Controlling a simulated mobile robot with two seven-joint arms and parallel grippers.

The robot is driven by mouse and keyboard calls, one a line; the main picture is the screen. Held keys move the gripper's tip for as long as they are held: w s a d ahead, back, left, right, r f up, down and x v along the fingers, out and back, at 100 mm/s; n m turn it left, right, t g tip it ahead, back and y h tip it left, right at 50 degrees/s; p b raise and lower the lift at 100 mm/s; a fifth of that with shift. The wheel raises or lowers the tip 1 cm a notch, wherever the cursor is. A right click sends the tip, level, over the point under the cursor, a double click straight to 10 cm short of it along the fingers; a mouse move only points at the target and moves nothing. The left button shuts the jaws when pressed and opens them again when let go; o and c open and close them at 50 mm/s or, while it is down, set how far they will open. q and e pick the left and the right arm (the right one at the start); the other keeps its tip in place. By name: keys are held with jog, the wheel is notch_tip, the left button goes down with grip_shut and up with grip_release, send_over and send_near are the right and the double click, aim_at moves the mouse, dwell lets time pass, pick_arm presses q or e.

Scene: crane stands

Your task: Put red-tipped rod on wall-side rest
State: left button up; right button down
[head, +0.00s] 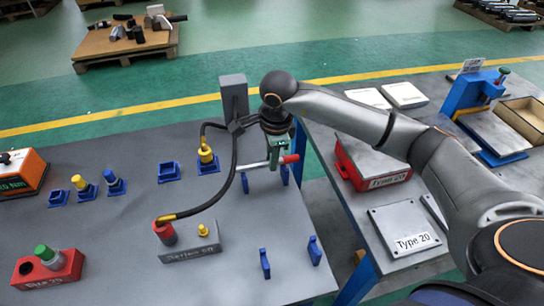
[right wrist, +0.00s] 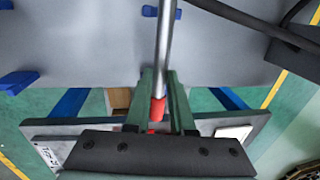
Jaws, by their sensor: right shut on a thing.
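The rod (head: 254,165) is a thin silver bar with a red tip (head: 289,159). My right gripper (head: 277,155) has green fingers shut on it near the red end. The rod lies roughly level above the far pair of blue rests, one at the left (head: 245,183) and one at the right (head: 285,176). I cannot tell whether it touches them. In the right wrist view the rod (right wrist: 164,45) runs away from the fingers and crosses a blue rest (right wrist: 150,11), with its red tip (right wrist: 157,108) between the fingers. My left gripper is not in view.
A nearer pair of blue rests (head: 265,263) (head: 314,250) is empty. A black hose (head: 235,165) curves close to the rod's left end. A grey post (head: 234,95) stands behind. A grey block labelled Series 50 (head: 190,246) is at the front. A gap separates the right bench.

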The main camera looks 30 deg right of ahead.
jog(key=shift+f+b, duration=0.9)
jog(key=shift+f, duration=0.15)
dwell(0.4)
jog(key=c, duration=0.7)
grip_release()
jog(key=r+p, duration=0.2)
jog(key=r, duration=0.1)
jog(key=r+p, duration=0.1)
jog(key=r, duration=0.1)
jog(key=shift+s+a, duration=0.1)
jog(key=shift+s, duration=0.3)
jog(key=r, duration=0.4)
jog(key=s+r, duration=0.1)
jog(key=r, duration=0.3)
jog(key=s+r, duration=0.1)
jog(key=r, duration=0.3)
jog(key=shift+a+r, duration=0.15)
